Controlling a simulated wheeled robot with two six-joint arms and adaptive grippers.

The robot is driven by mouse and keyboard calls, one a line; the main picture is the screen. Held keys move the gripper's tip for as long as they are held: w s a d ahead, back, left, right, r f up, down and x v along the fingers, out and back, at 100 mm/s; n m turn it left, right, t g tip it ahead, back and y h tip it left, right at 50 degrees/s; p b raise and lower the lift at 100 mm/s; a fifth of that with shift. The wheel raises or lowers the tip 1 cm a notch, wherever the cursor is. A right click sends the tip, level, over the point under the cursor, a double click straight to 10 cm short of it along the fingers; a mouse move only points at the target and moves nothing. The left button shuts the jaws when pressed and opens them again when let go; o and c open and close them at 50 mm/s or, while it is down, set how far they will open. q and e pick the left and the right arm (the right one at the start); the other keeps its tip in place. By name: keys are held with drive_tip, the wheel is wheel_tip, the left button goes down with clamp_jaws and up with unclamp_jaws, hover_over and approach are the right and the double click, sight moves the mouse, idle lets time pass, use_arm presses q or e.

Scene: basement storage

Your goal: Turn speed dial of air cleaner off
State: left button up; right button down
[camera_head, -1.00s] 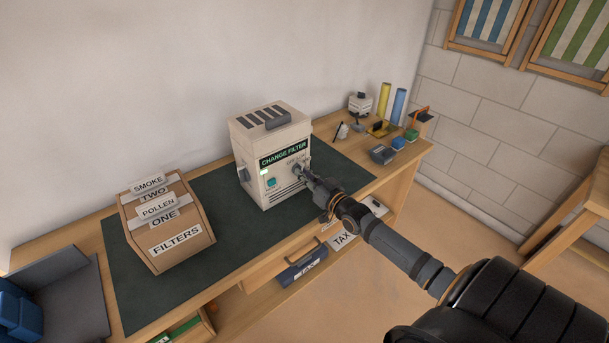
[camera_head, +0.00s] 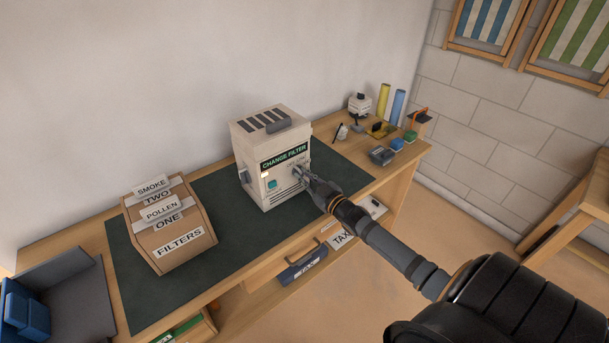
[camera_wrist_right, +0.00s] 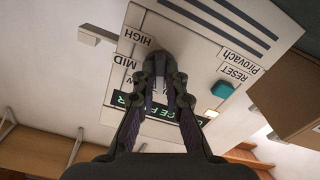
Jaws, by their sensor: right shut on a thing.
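The air cleaner (camera_head: 248,150) is a cream box with a top handle and a dark "CHANGE FILTER" strip. It stands upright on the dark green mat (camera_head: 128,262). My right gripper (camera_head: 303,173) is at the right part of its front, shut on the speed dial. The gripper mostly covers the dial, so its pointer setting cannot be read. In the right wrist view the fingertips (camera_wrist_right: 163,68) close together beside the HIGH and MID labels; a lower label is partly covered. A teal reset button (camera_wrist_right: 222,89) and a small pale lit lamp (camera_wrist_right: 210,113) show nearby. My left gripper is out of view.
A cardboard FILTERS box (camera_head: 172,232) stands left of the cleaner. A grey tray (camera_head: 70,295) with blue blocks is at the far left. Small items, including a yellow roll (camera_head: 383,101) and a blue roll (camera_head: 398,106), stand at the bench's right end.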

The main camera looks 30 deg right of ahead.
drive_tip(key=shift+n, duration=0.6)
drive_tip(key=c, duration=1.4)
unclamp_jaws()
drive_tip(key=shift+s, duration=0.1)
drive_tip(key=s+d, duration=0.1)
drive_tip(key=s, duration=1)
drive_tip(key=shift+s, duration=0.4)
